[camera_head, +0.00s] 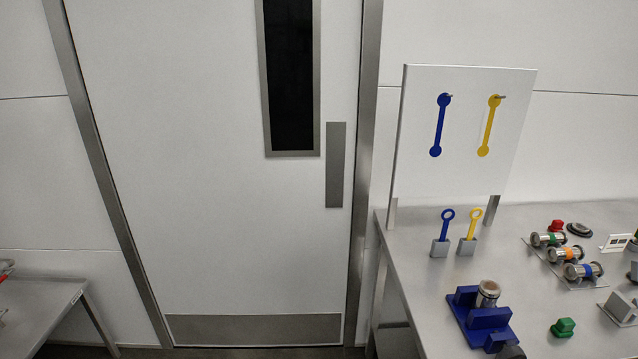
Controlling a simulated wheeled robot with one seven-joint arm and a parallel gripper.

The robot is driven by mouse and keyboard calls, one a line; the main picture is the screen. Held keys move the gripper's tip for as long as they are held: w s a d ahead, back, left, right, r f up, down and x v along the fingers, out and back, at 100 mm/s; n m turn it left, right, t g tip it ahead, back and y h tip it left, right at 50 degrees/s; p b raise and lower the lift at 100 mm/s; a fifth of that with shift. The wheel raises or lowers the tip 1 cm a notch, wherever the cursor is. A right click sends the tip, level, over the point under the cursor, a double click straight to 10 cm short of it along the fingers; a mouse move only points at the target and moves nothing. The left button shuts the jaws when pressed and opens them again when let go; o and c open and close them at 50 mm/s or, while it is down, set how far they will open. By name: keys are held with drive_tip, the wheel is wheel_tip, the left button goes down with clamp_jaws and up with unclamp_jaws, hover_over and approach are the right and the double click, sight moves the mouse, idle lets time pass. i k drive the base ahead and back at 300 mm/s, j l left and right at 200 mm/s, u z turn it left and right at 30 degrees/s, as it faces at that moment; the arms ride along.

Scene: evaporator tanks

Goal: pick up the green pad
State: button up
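A small green block-like piece (564,328), the one that best fits the green pad, lies on the steel table (420,255) at the lower right. It has a stepped shape, with a smaller top on a wider base. Nothing touches it. My gripper is not in view.
A blue fixture (482,318) holding a metal cylinder (488,293) stands left of the green piece. Banded metal cylinders (566,254) sit on a rack behind it, with a red piece (556,226) farther back. A grey wedge-like block (619,307) is to the right. A white panel (465,130) stands behind.

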sight(564, 327)
drive_tip(key=l+z, duration=0.1)
drive_tip(key=z, duration=1.35)
